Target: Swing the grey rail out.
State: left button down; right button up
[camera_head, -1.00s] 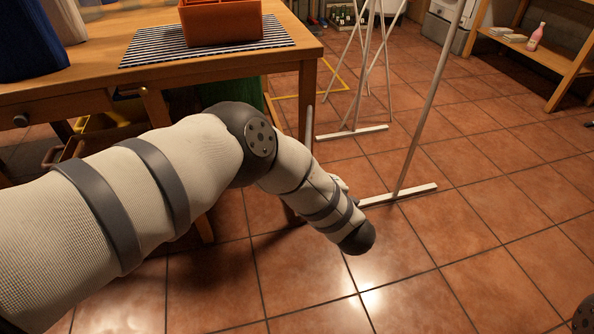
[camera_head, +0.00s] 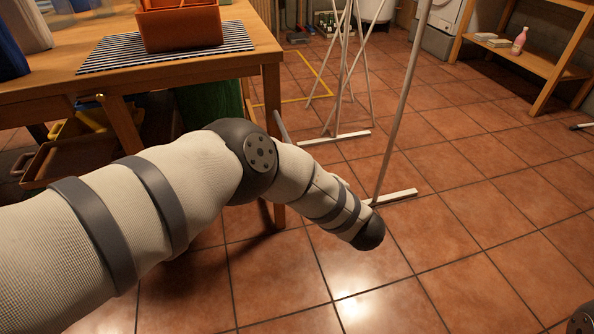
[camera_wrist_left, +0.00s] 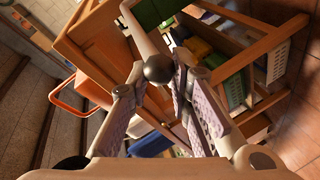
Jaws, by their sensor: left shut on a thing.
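The grey rail (camera_wrist_left: 141,36) shows in the left wrist view as a bar with a round knob at its near end. My left gripper (camera_wrist_left: 156,80) is shut on the rail near that knob, one finger on each side. In the head view a short piece of the grey rail (camera_head: 282,127) shows beside the wooden table's near right leg, tilted. The rest of it is hidden behind my left arm, as is the left gripper. My right gripper is not in view.
The wooden table (camera_head: 258,77) bears an orange box (camera_head: 180,27) on a striped mat (camera_head: 100,60). A green bin (camera_head: 211,104) stands below. Tiled floor is clear at front right.

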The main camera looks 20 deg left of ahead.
pick_arm(q)
jog(key=shift+s+d+f+h, duration=0.1)
jog(key=shift+d+f+h, duration=0.2)
jog(key=shift+d+f, duration=0.25)
jog(key=c, duration=1.5)
grip_release()
jog(key=shift+o, duration=0.4)
jog(key=shift+w+d, duration=0.1)
jog(key=shift+w, duration=0.25)
jog(key=shift+r, duration=0.15)
jog(key=v, duration=1.2)
jog(key=shift+s, duration=0.1)
